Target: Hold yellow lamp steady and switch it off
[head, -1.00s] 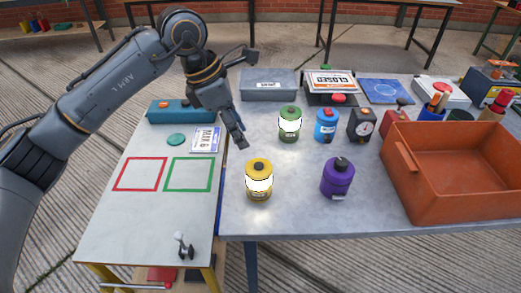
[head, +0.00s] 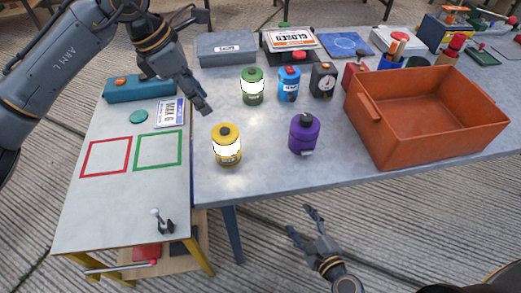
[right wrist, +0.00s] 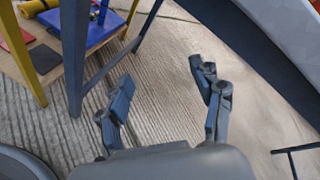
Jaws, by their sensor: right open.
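The yellow lamp (head: 227,135) stands upright on the grey table, near its front left part. Its middle band glows bright white, and a dark knob sits on its yellow top. My left gripper (head: 206,107) is above and behind the lamp, pointing down toward the table and apart from the lamp. Its fingers are seen edge-on, so their opening is unclear. My right gripper (head: 304,221) is open and empty, low in front of the table's front edge. In the right wrist view the open fingers (right wrist: 160,85) have only floor between them.
A green lamp (head: 253,98) with a bright band, a blue canister (head: 289,90) and a dial box (head: 323,80) stand behind. A purple canister (head: 304,143) is right of the lamp. An orange bin (head: 400,152) fills the right. The table is clear just before the lamp.

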